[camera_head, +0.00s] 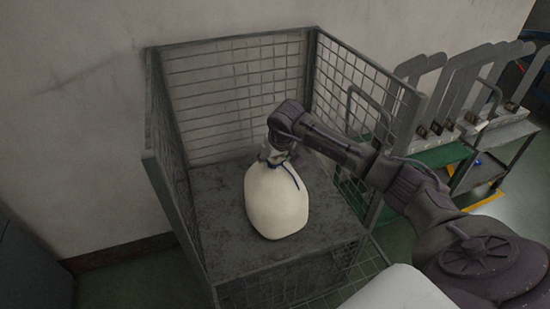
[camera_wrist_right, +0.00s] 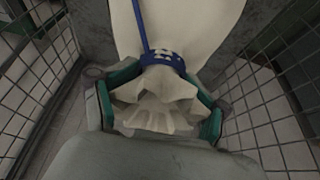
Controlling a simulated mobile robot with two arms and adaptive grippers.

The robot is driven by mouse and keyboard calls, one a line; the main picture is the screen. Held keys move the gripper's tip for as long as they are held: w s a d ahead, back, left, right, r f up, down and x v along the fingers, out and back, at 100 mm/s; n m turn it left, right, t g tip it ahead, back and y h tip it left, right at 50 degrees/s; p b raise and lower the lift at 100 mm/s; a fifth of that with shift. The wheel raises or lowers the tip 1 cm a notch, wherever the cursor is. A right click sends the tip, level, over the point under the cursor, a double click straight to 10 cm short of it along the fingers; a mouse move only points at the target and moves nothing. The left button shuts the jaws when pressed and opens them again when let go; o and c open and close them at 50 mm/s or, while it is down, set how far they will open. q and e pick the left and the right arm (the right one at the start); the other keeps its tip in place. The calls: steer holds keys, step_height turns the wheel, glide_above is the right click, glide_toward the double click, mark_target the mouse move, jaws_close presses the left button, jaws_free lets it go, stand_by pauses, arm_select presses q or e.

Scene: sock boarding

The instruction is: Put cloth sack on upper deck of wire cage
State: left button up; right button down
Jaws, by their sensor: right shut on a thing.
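The cloth sack (camera_head: 277,205) is cream and rounded, with its neck tied by a blue cord. It is upright inside the wire cage (camera_head: 153,155), over the grey upper deck (camera_head: 215,220); I cannot tell for sure whether its base touches the deck. My right gripper (camera_head: 274,156) is shut on the gathered neck of the sack from above. In the right wrist view the green-padded fingers (camera_wrist_right: 160,105) pinch the ruffled neck just by the blue cord (camera_wrist_right: 162,60), with the sack body (camera_wrist_right: 185,25) beyond. My left gripper is not in view.
Mesh walls stand at the back, left and right of the deck; the front side looks open. Bare deck shows around the sack. A rack with several flat grey boards (camera_head: 470,85) stands to the right, beside the cage. A plain wall (camera_head: 80,120) is behind.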

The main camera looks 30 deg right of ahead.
jaws_free()
steer(key=shift+r, duration=0.3)
steer(key=b+v, duration=0.1)
steer(key=v, duration=1)
steer(key=shift+s+r, duration=0.2)
steer(key=shift+r, duration=0.05)
